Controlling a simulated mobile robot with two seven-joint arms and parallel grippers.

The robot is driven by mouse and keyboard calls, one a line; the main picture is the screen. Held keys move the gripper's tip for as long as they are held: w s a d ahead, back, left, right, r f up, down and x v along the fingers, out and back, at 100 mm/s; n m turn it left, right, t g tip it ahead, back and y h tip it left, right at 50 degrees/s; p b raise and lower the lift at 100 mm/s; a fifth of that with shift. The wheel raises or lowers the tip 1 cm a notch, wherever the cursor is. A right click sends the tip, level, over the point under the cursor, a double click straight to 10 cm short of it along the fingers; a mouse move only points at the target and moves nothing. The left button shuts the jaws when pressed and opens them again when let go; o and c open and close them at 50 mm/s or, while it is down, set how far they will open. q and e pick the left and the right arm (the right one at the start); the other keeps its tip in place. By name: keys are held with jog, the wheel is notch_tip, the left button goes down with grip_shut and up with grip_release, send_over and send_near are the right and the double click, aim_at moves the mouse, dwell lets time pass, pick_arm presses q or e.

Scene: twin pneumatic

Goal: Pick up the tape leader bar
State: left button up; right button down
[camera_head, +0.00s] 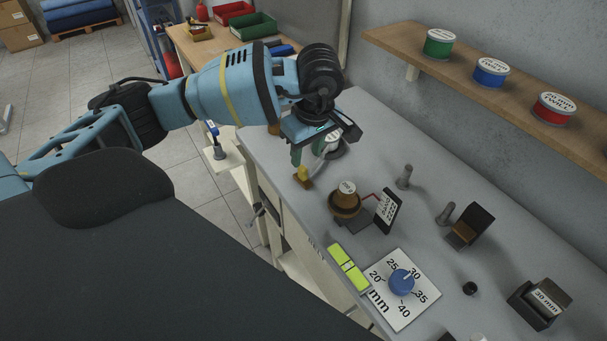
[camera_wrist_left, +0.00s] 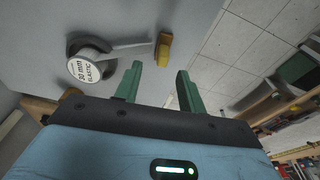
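The tape leader bar appears to be the small yellow and brown block (camera_head: 303,176) on the grey bench near its left edge. In the left wrist view this block (camera_wrist_left: 164,48) stands at the end of a grey strip from a reel labelled elastic (camera_wrist_left: 90,66). In the head view the reel (camera_head: 333,143) is partly hidden by my gripper. My left gripper (camera_head: 306,153) is above and just behind the block. In the left wrist view its green fingers (camera_wrist_left: 159,76) are apart with nothing between them, and the block lies beyond their tips. My right gripper is not in view.
A yellow-green bar (camera_head: 348,267) lies beside a dial plate (camera_head: 402,284) in front. Grey pegs (camera_head: 404,177) stand further right. Spools (camera_head: 491,73) sit on a wall shelf (camera_head: 460,80).

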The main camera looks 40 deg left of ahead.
aim_at(303, 168)
pick_arm(q)
jog(key=shift+a+f, duration=0.1)
jog(key=shift+f, duration=0.5)
jog(key=shift+a+f, duration=0.1)
jog(key=shift+f, duration=0.25)
jog(key=f, duration=0.4)
jog(key=shift+a+f+p, duration=0.1)
jog(key=shift+a+p, duration=0.2)
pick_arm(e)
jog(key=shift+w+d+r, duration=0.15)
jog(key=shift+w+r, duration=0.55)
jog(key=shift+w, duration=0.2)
pick_arm(q)
grip_shut()
